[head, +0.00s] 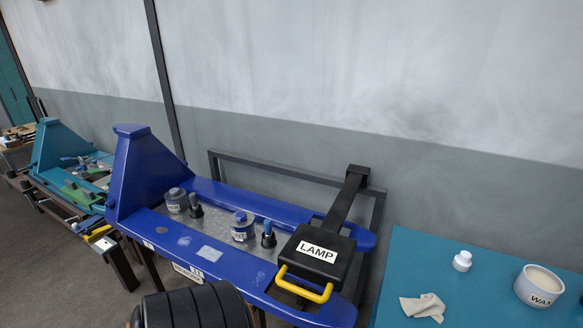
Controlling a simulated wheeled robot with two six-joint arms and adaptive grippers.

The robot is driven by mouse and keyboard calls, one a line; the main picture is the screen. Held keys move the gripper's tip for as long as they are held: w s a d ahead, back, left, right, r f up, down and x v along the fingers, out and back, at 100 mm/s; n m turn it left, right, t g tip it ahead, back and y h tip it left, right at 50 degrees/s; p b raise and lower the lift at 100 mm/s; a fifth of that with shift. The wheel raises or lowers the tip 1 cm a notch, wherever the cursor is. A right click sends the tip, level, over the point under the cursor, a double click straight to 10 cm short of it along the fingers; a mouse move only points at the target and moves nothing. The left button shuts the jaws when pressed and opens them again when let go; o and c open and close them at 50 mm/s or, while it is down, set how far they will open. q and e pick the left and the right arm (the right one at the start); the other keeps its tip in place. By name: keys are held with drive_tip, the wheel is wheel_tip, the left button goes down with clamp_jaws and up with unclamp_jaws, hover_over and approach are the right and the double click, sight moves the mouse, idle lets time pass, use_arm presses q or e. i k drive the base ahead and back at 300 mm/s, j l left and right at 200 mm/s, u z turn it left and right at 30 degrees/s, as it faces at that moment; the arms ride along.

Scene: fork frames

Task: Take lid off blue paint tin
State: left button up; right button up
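A small tin with a blue lid (243,219) stands on the grey bed of a blue fork frame (160,178), in the middle of the head view. The tin's body (240,234) carries a pale label too small to read surely. The lid sits on top of the tin. A second tin (176,200) with a grey lid stands further left on the same bed.
A black LAMP box (318,252) with a yellow handle overhangs the right end. A teal table (420,262) holds a wax tub (538,287).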

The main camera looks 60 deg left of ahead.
sight(242, 220)
drive_tip(key=u, duration=2.35)
drive_tip(key=i+j, duration=0.15)
drive_tip(key=j, duration=0.2)
drive_tip(key=i+j+z, duration=0.1)
drive_tip(key=j, duration=0.25)
drive_tip(key=i+j, duration=0.15)
drive_tip(key=j, duration=0.2)
drive_tip(key=i+j, duration=0.15)
drive_tip(key=j, duration=0.2)
drive_tip(key=i+j+z, duration=0.1)
drive_tip(key=j, duration=0.3)
